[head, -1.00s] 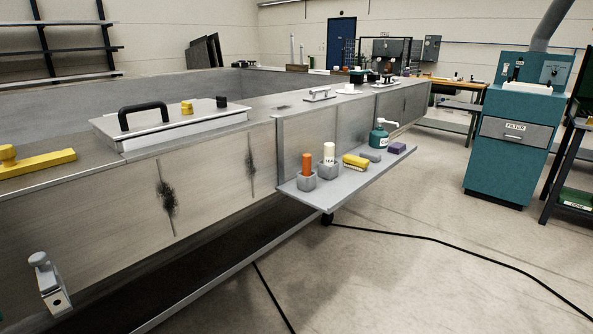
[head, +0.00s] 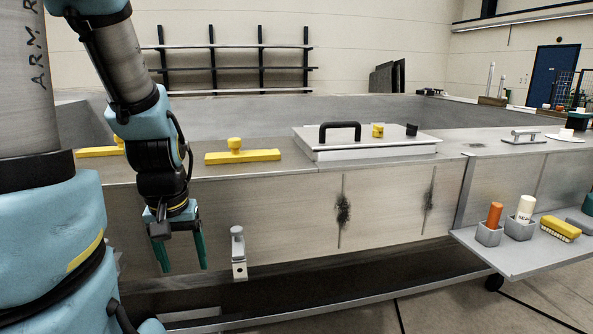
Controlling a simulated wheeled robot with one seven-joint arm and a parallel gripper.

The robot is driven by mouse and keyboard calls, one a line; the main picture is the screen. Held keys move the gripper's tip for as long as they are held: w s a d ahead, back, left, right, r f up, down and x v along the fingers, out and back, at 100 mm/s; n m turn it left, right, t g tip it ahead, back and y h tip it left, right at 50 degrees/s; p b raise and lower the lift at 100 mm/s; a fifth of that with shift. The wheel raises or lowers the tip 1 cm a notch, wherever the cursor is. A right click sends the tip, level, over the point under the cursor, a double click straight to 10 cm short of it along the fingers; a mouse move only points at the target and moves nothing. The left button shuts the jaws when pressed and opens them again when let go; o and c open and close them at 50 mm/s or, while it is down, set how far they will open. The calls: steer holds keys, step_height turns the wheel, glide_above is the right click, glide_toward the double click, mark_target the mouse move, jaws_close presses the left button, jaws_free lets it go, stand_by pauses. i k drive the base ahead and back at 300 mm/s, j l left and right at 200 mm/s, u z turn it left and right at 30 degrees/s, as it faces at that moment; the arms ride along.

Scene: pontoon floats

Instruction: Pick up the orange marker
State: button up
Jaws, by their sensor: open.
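The orange marker (head: 494,214) stands upright in a small grey holder (head: 489,235) on a grey side shelf (head: 487,257) at the right of the head view. My gripper (head: 182,264) hangs at the left, fingers pointing down, in front of the metal pontoon side. Its green fingers are apart with nothing between them. It is far to the left of the marker.
A silver clamp (head: 238,253) sits on the pontoon side close to my gripper. A handled lid (head: 364,145) and yellow bar (head: 242,156) lie on top.

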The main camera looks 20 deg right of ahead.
mark_target(495, 209)
steer(key=l+u, duration=0.1)
steer(key=l, duration=3)
